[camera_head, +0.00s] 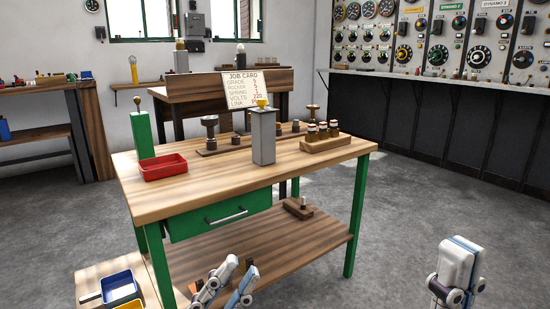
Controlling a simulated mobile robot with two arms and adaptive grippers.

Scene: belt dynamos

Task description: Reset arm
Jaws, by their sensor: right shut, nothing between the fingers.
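My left gripper (240,272) is low at the bottom of the head view, in front of the workbench's lower shelf. Its two white-and-blue fingers stand apart with a gap and nothing visible between them. My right gripper (460,272) is at the bottom right, over the grey floor and clear of the bench. It is shut and empty. The rest of both arms is below the picture.
The green-legged wooden workbench (230,187) holds a red tray (163,167), a grey post (263,138), a wooden block with several cylinders (325,144) and a job card (243,88). A blue bin (117,284) stands lower left. Floor at right is free.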

